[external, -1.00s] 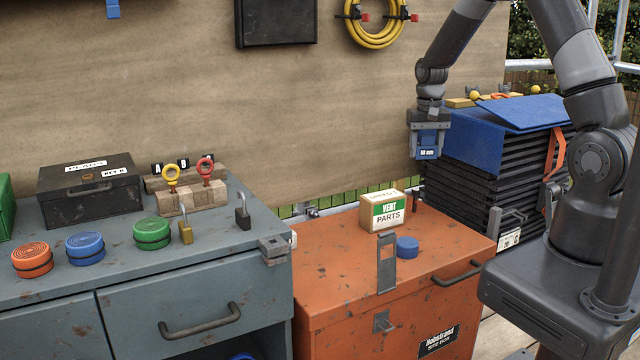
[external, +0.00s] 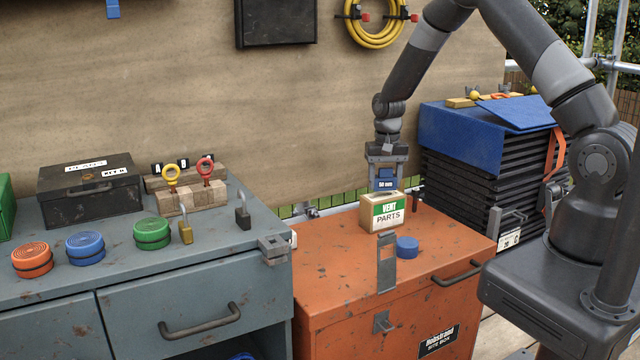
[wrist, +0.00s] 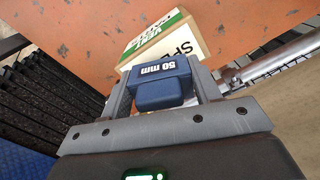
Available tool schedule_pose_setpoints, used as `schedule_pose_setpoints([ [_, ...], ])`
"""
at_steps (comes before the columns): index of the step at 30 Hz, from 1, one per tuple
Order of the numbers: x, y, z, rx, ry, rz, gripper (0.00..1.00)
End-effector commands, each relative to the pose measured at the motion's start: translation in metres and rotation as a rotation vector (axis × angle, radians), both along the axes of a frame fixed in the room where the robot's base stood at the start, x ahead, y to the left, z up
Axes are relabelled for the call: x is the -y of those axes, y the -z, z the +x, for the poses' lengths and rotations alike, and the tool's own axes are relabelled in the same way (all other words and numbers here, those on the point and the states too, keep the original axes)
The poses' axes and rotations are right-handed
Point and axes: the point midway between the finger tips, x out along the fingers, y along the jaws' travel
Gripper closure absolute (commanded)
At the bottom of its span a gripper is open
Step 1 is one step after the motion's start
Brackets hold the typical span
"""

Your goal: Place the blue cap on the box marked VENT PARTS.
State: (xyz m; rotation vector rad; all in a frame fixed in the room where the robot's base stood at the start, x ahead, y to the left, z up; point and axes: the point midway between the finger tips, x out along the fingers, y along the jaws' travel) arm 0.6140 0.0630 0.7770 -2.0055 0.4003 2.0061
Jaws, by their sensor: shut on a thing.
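A dark blue, block-shaped cap marked "50 mm" (external: 385,183) is held between the fingers of my gripper (external: 386,172), which is shut on it. The wrist view shows the cap (wrist: 163,88) between the two grey fingers. The box marked VENT PARTS (external: 382,216), pale with a green band, sits on the orange site box (external: 340,258). The cap hangs over or just behind the box's top; I cannot tell whether it touches. In the wrist view the box (wrist: 165,42) shows just beyond the cap, its lettering partly hidden.
A round blue piece (external: 407,247) lies on the orange lid, right of the marked box. An upright hasp (external: 387,265) stands before it. A stack of dark tiles (external: 470,175) under blue cloth is at the right. A grey cabinet (external: 215,265) with orange, blue and green discs is at the left.

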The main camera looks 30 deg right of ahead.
Motion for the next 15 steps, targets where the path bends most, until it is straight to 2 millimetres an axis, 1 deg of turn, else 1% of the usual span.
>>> schedule_pose_setpoints([
  [1,0.0,0.009,0.0,-0.002,0.0,0.0,0.65],
  [3,0.0,0.016,0.0,-0.002,0.0,0.0,0.65],
  [14,0.0,0.02,0.0,0.0,0.0,0.0,0.65],
  [15,0.0,0.02,0.0,0.001,0.0,0.0,0.41],
])
